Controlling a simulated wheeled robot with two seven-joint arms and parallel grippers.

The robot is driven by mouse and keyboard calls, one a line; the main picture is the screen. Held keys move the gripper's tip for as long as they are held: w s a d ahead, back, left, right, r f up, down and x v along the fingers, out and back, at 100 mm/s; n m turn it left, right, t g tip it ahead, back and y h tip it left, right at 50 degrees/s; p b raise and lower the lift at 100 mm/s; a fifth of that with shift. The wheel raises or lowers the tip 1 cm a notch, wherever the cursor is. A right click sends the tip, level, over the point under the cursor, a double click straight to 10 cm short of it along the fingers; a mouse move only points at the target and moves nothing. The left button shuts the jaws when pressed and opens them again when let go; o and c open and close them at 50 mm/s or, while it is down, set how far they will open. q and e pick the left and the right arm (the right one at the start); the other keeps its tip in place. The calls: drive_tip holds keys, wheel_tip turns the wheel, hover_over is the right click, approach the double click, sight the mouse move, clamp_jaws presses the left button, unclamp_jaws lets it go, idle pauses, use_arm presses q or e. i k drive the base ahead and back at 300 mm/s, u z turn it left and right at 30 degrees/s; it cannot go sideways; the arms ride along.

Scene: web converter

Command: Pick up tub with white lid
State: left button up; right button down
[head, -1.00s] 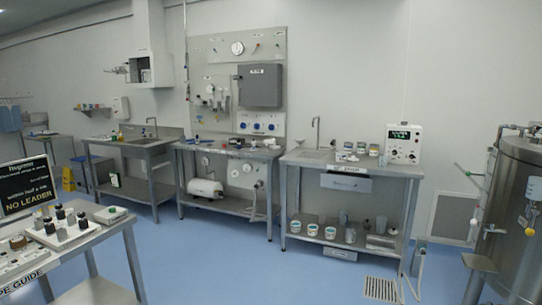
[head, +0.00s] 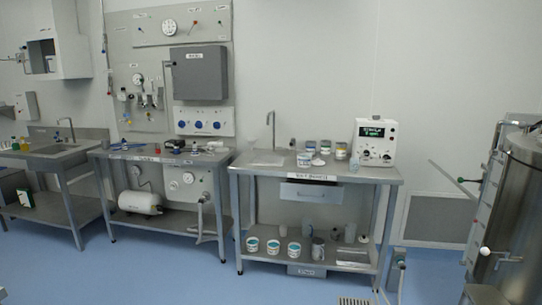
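Several small tubs stand on the right steel bench (head: 255,171), and some look white on top. One tub (head: 304,159) is near the front, with a small white piece (head: 318,161) beside it. Two more tubs stand behind, one pale (head: 325,147) and one with a yellowish label (head: 340,151). On the lower shelf, white tubs with teal marks stand in a row (head: 252,245), (head: 272,248), (head: 294,252). They are too small to tell which has a white lid. Neither of my grippers is in view.
A white instrument box (head: 374,142) stands at the bench's right end, beside a small clear beaker (head: 354,164). A tap (head: 271,130) rises at the back. A large steel tank (head: 523,210) stands at the right. Blue floor (head: 180,280) in front is clear.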

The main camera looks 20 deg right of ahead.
sight(304, 160)
drive_tip(key=z, duration=0.35)
drive_tip(key=i, duration=1.5)
drive_tip(key=z, duration=0.35)
drive_tip(key=i, duration=1.65)
drive_tip(key=z, duration=0.2)
